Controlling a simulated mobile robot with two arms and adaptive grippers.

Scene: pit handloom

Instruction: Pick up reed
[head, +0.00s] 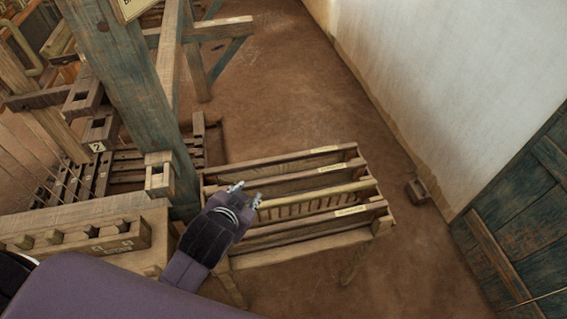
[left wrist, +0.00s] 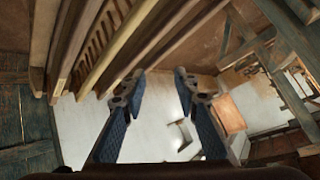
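The reed (head: 310,207), a wooden frame with a row of fine upright slats, lies in a low wooden rack (head: 383,228) among several long labelled bars. The slats also show at the upper left of the left wrist view (left wrist: 97,43). My left gripper (head: 246,195) is at the left end of the rack, close to the reed's left end. Its two fingers stand apart in the left wrist view (left wrist: 162,88), with nothing between them. I cannot tell how high it is above the reed. My right gripper is not in view.
The loom's thick post (head: 135,90) and beams stand left of the rack. A pegged wooden beam (head: 85,238) lies at the lower left. The earth floor (head: 290,90) behind the rack is clear.

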